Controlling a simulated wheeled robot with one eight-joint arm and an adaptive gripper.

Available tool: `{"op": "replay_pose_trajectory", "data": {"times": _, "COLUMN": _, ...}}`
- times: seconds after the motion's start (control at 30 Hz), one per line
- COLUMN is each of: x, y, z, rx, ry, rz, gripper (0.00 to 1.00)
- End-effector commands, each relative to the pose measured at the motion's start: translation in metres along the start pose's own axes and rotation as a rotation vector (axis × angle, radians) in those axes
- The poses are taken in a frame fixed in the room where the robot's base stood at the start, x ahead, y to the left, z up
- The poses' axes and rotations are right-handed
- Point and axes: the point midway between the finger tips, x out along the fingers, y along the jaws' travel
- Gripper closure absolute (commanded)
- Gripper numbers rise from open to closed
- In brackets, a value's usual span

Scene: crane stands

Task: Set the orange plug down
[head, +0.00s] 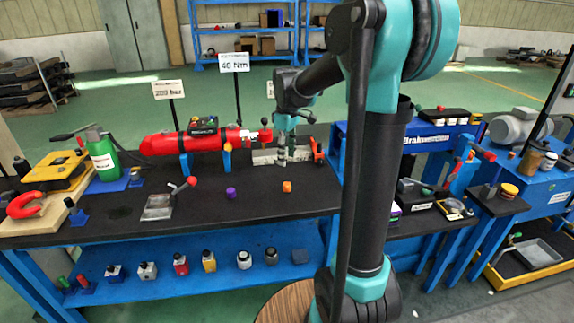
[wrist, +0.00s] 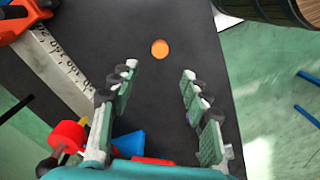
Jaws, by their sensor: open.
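The orange plug (head: 287,187) stands on the black tabletop (head: 262,204), a little in front of my gripper in the head view. In the wrist view the orange plug (wrist: 159,49) shows as a round orange disc beyond the fingertips, apart from both fingers. My gripper (head: 282,160) hangs over the bench. In the wrist view my gripper (wrist: 160,72) is open, with a wide empty gap between its fingers.
A purple plug (head: 231,193) stands to the left of the orange one. A red cylinder (head: 200,140) on blue supports lies behind. A ruler-like strip (wrist: 65,60) and red-and-blue parts (wrist: 67,135) are left of my gripper. The tabletop around the orange plug is clear.

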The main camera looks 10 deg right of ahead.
Motion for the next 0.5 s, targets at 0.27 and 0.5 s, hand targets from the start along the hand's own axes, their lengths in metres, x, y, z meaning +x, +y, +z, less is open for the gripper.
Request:
{"op": "replay_pose_trajectory", "data": {"times": 0.27, "x": 0.011, "y": -0.021, "z": 0.028, "rx": 0.133, "ry": 0.039, "rz": 0.037, "gripper": 0.53}}
{"op": "replay_pose_trajectory", "data": {"times": 0.5, "x": 0.071, "y": -0.084, "z": 0.104, "rx": 0.522, "ry": 0.18, "rz": 0.122, "gripper": 0.53}}
